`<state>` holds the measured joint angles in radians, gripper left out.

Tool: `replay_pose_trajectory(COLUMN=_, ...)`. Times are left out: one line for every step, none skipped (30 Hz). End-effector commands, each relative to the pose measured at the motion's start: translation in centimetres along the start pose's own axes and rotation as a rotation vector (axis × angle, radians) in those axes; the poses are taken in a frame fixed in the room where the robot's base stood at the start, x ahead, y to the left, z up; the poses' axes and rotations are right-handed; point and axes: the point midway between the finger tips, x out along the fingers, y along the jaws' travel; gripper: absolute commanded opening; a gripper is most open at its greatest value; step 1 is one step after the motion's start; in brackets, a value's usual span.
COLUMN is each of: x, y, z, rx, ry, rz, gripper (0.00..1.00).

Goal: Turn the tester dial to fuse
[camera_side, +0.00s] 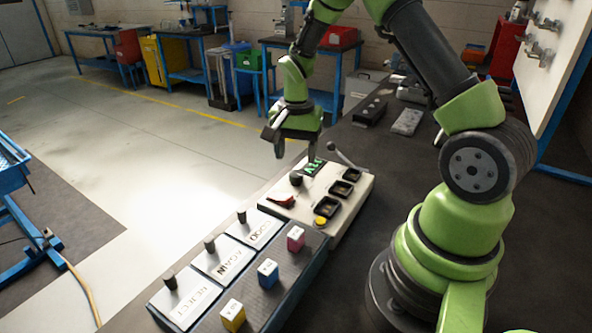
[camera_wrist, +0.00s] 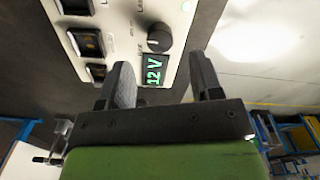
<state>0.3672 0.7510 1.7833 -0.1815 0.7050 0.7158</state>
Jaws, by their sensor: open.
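The white tester box (camera_side: 335,225) stands on the dark bench. The small labels around the dial are too blurred to read. My gripper (camera_side: 296,152) is open and empty, above the far end of the tester, pointing down. In the wrist view its two fingers (camera_wrist: 160,62) stand apart, with the screen between them and the dial just beyond their tips. I see no contact with the dial.
The tester also carries a lever (camera_side: 345,156), a red switch (camera_side: 281,200), black sockets (camera_side: 341,188) and a yellow button (camera_side: 320,221). Closer, a dark tray (camera_side: 285,285) bears pink (camera_side: 295,238), blue (camera_side: 267,272) and yellow (camera_side: 232,315) blocks beside plates marked GOOD, AGAIN and REJECT.

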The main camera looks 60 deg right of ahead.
Motion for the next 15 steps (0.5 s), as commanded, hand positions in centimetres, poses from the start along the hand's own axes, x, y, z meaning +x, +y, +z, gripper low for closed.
replay_pose_trajectory(x=1.1, y=0.1, z=0.1, rx=0.001, ry=-0.004, rz=0.004, gripper=0.59)
replay_pose_trajectory(x=1.6, y=0.1, z=0.1, rx=0.001, ry=-0.004, rz=0.004, gripper=0.59)
replay_pose_trajectory(x=2.3, y=0.1, z=0.1, rx=0.000, ry=-0.004, rz=0.004, gripper=0.59)
replay_pose_trajectory(x=2.8, y=0.1, z=0.1, rx=-0.001, ry=-0.003, rz=0.003, gripper=0.59)
replay_pose_trajectory(x=3.2, y=0.1, z=0.1, rx=0.000, ry=-0.003, rz=0.002, gripper=0.59)
replay_pose_trajectory(x=3.7, y=0.0, z=0.1, rx=0.000, ry=-0.003, rz=0.002, gripper=0.59)
replay_pose_trajectory(x=4.0, y=0.0, z=0.1, rx=0.000, ry=-0.003, rz=0.001, gripper=0.59)
replay_pose_trajectory(x=4.3, y=0.0, z=0.1, rx=0.000, ry=-0.002, rz=0.000, gripper=0.59)
replay_pose_trajectory(x=4.6, y=0.0, z=0.1, rx=0.001, ry=-0.002, rz=0.000, gripper=0.59)
replay_pose_trajectory(x=4.7, y=0.0, z=0.1, rx=0.001, ry=-0.002, rz=0.000, gripper=0.59)
replay_pose_trajectory(x=4.9, y=0.0, z=0.0, rx=0.000, ry=-0.001, rz=-0.001, gripper=0.59)
replay_pose_trajectory(x=5.0, y=0.0, z=0.0, rx=0.000, ry=0.000, rz=-0.002, gripper=0.59)
replay_pose_trajectory(x=5.1, y=0.0, z=0.0, rx=0.000, ry=0.000, rz=-0.002, gripper=0.59)
replay_pose_trajectory(x=5.1, y=0.0, z=0.0, rx=0.000, ry=0.000, rz=-0.002, gripper=0.59)
replay_pose_trajectory(x=5.1, y=0.0, z=0.0, rx=0.000, ry=0.000, rz=-0.002, gripper=0.59)
